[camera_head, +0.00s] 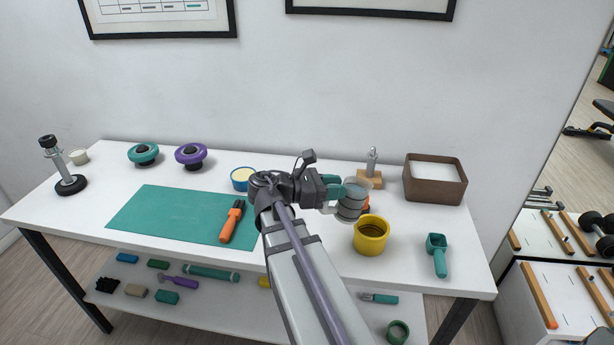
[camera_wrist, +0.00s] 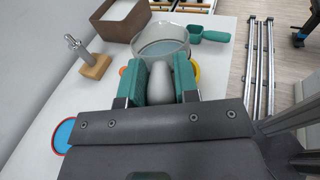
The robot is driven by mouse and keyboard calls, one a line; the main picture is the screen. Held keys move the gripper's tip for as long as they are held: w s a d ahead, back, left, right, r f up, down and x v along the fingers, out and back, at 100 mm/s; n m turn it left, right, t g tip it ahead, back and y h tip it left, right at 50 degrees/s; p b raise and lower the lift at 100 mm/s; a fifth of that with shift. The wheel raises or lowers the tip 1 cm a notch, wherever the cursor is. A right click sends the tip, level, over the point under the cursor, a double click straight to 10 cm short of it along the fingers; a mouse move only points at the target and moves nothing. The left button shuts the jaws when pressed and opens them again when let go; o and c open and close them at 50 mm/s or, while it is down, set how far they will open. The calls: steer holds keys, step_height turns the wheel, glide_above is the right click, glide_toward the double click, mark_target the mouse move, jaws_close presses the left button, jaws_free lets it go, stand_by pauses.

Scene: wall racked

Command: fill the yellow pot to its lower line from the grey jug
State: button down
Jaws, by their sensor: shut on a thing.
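My gripper (camera_head: 333,193) is shut on the handle of the grey jug (camera_head: 353,201), and its teal fingers (camera_wrist: 162,82) sit either side of that handle in the wrist view. The jug (camera_wrist: 160,30) is see-through, with liquid inside, and looks about upright. The yellow pot (camera_head: 371,236) stands on the table just in front and to the right of the jug in the head view. In the wrist view only a sliver of the pot (camera_wrist: 196,70) shows past the jug and fingers. The pot's lines and its fill level cannot be made out.
A brown box (camera_head: 435,188) with white contents and a wooden block with a metal post (camera_head: 370,178) stand behind. A teal scoop (camera_head: 438,255) lies right of the pot. An orange-handled tool (camera_head: 231,222) lies on the green mat (camera_head: 165,215). A blue-rimmed bowl (camera_head: 240,184) stands left of my gripper.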

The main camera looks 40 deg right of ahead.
mark_target(340, 208)
steer(key=shift+s+a+m+g+y, duration=0.3)
steer(key=f+y, duration=0.1)
steer(key=d+f+t+y+p, duration=0.1)
steer(key=f, duration=0.1)
steer(key=s+f+t+y, duration=0.1)
steer(key=f, duration=0.1)
steer(key=shift+d+y, duration=0.2)
steer(key=shift+y, duration=0.2)
steer(key=shift+f, duration=0.2)
steer(key=shift+f, duration=0.15)
steer(key=shift+f, duration=0.15)
steer(key=shift+s+d+r+t+y+p, duration=0.15)
steer(key=shift+d+r+t+y+p, duration=0.25)
steer(key=shift+p, duration=0.55)
steer(key=shift+s+d+r+t+y+p, duration=0.15)
steer(key=shift+r+y+p, duration=0.35)
steer(key=shift+p, duration=0.5)
steer(key=shift+s+d+r+t+y+p, duration=0.15)
steer(key=shift+r+t+y+p, duration=0.2)
steer(key=shift+y+p, duration=0.45)
stand_by(3.6)
